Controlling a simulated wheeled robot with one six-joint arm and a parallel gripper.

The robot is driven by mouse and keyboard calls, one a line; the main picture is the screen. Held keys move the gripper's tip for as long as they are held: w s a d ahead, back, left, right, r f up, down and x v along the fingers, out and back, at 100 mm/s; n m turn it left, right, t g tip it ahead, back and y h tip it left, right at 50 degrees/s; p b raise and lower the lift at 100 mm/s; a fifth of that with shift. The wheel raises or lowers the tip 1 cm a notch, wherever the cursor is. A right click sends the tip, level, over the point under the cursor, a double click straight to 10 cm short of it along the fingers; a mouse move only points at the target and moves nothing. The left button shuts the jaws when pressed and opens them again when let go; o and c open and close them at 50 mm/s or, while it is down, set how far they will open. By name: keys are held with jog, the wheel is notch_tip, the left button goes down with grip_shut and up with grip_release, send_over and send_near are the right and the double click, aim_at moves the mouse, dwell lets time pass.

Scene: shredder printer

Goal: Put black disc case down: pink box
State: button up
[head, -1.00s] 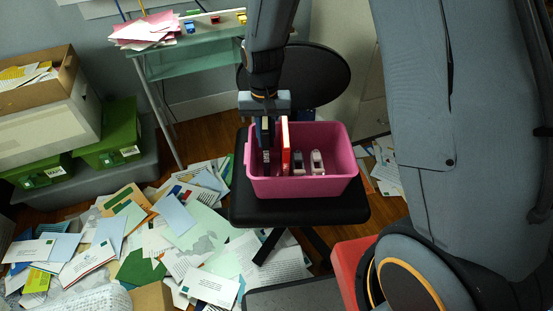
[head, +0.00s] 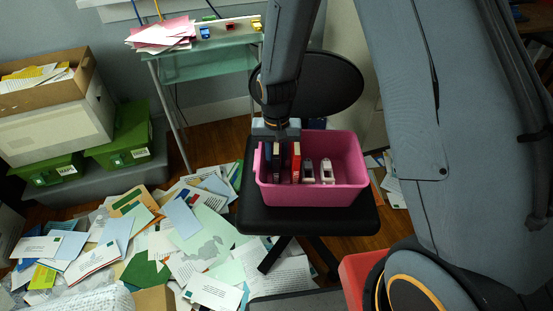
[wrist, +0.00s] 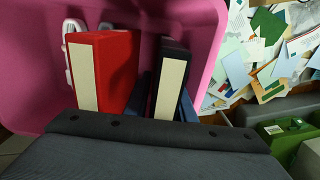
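The pink box (head: 345,172) sits on a black stool seat; its wall also shows in the wrist view (wrist: 208,45). The black disc case (wrist: 170,82), with a cream edge, stands upright inside the box near its left end. My gripper (head: 276,158) reaches down into the box, with its dark blue fingers on either side of the case. The fingers look spread apart, though the gap to the case is hard to see. A red case (head: 296,163) stands just right of my gripper; it also shows in the wrist view (wrist: 105,70).
Two small white-and-dark items (head: 326,170) lie in the box's right part. A glass side table (head: 205,62) with papers stands behind left. Green bins (head: 122,150) and a cardboard box (head: 60,120) stand at left. Papers (head: 190,235) cover the floor.

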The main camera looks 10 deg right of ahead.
jog(key=shift+o, duration=0.9)
notch_tip(320, 180, up, 12)
jog(key=shift+f+p, duration=0.25)
jog(key=shift+p, duration=0.45)
jog(key=shift+s+r, duration=0.1)
jog(key=shift+r, duration=0.45)
jog(key=s+d+r+n, duration=0.1)
jog(key=s+d+r, duration=0.2)
jog(key=s+r, duration=0.3)
jog(key=s+d+r+n, duration=0.2)
jog(key=s+r, duration=0.4)
jog(key=s, duration=0.8)
jog(key=shift+d+r, duration=0.15)
jog(key=shift+d, duration=0.75)
